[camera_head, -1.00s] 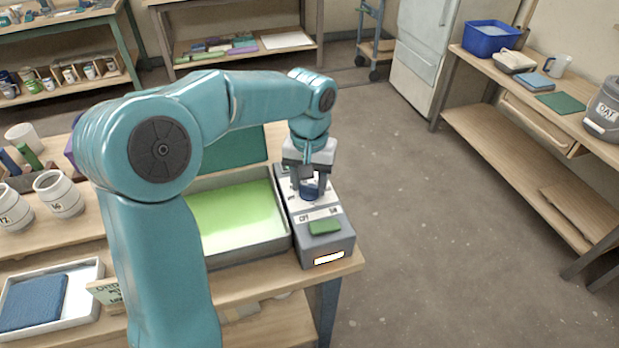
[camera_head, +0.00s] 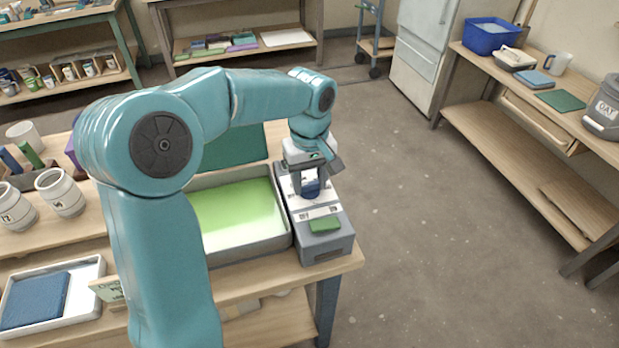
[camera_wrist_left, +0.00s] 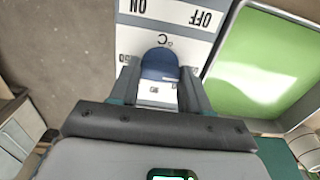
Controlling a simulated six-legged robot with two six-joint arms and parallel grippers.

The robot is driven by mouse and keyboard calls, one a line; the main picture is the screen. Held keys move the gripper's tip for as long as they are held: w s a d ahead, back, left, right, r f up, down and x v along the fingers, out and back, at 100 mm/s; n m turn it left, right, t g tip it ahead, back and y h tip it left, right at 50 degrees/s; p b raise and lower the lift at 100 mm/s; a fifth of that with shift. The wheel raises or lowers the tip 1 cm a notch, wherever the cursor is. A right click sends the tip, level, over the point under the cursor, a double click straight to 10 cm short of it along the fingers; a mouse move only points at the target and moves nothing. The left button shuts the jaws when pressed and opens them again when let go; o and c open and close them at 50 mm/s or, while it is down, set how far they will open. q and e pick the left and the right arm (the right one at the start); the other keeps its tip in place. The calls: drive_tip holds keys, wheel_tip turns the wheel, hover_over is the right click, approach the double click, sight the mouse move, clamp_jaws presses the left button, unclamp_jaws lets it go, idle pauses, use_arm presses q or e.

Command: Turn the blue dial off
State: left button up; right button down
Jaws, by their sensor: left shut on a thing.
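The blue dial (camera_head: 311,189) sits on the white top of a grey control box (camera_head: 327,250) at the right end of the workbench. It also shows in the left wrist view (camera_wrist_left: 158,64), beside a °C mark. My left gripper (camera_head: 309,182) reaches down from above and is shut on the dial, with a finger on each side. The gripper is turned at an angle to the box. The dial's pointer and part of its scale are hidden. My right gripper is not in view.
A green button (camera_head: 325,224) lies on the box's near part, by OFF and ON labels. A grey tray (camera_head: 250,258) with a glowing green surface is directly left of the box. White jars (camera_head: 60,193) stand farther left. The floor to the right is clear.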

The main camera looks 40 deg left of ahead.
sight(309, 184)
use_arm(q)
drive_tip(key=shift+r, duration=0.1)
drive_tip(key=o, duration=1.1)
drive_tip(key=shift+c, duration=0.2)
wheel_tip(309, 184, up, 16)
drive_tip(key=p, duration=0.3)
drive_tip(key=shift+r, duration=0.15)
drive_tip(key=shift+s, duration=0.1)
